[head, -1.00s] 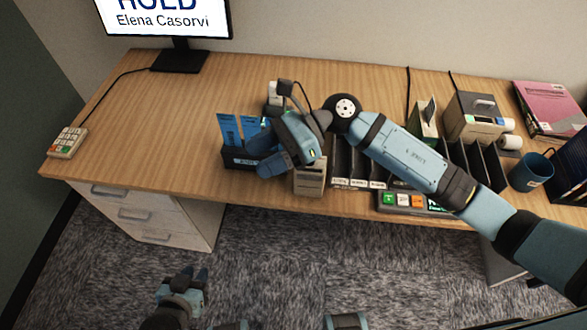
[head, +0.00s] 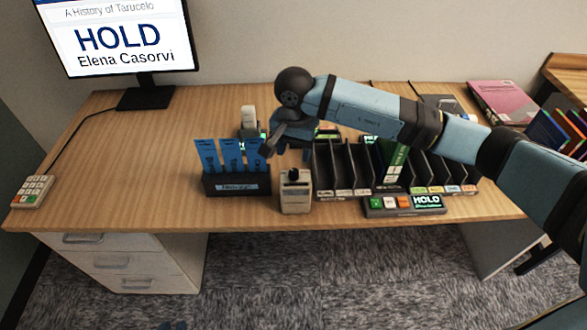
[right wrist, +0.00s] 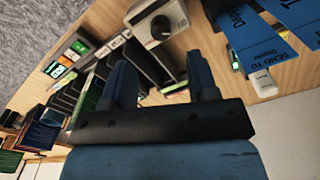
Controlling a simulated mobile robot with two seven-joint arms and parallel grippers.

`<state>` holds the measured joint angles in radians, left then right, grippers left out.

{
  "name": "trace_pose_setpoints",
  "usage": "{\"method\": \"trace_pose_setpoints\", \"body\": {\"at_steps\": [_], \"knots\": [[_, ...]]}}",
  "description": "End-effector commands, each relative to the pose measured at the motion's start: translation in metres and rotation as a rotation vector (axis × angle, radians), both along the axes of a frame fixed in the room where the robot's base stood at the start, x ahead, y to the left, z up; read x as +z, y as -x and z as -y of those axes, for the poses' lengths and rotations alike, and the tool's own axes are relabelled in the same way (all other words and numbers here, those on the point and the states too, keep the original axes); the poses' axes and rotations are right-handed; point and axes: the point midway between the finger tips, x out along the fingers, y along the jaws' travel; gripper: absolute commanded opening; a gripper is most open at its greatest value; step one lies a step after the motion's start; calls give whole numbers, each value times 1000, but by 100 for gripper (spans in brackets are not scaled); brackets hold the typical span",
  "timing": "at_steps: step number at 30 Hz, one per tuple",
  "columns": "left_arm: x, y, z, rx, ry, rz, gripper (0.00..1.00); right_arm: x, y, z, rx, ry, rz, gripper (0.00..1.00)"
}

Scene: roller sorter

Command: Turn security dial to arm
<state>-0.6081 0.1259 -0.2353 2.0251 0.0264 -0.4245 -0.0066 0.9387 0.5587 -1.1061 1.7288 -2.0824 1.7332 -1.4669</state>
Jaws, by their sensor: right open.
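A small beige box (head: 295,197) with a dark knob (head: 293,176) on top stands near the desk's front edge. It appears to be the security dial. In the right wrist view the box (right wrist: 150,12) and its round knob (right wrist: 160,27) show beyond the fingers. My right gripper (head: 292,153) hangs behind the box in the head view, apart from it. Its fingers (right wrist: 160,78) are open with nothing between them. The dial's markings are too small to read.
A black holder (head: 236,187) with blue slips stands left of the box. Black sorter slots (head: 340,170) and a HOLD display panel (head: 400,206) are to its right. A monitor (head: 115,40) and keypad (head: 33,191) are at left. The left desktop is mostly clear.

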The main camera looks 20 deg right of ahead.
Motion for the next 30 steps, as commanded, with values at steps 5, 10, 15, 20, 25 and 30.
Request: {"method": "trace_pose_setpoints", "body": {"at_steps": [5,10,15,20,25,30], "knots": [[-1,2,-1,-2,-6,-6,28,-37,1,-1,-1,-2,-3,54],[-1,2,-2,-5,-10,-5,28,-61,1,-1,0,-3,-2,54],[-1,2,-3,-4,-11,-5,28,-72,0,-1,-1,-2,0,54],[-1,3,-3,-5,-12,-5,28,-74,0,-1,0,-3,1,54],[-1,3,-3,-4,-11,-5,28,-74,0,-1,0,-2,0,44],[-1,2,-3,-4,-11,-4,28,-74,0,-1,0,-3,0,5]]}}
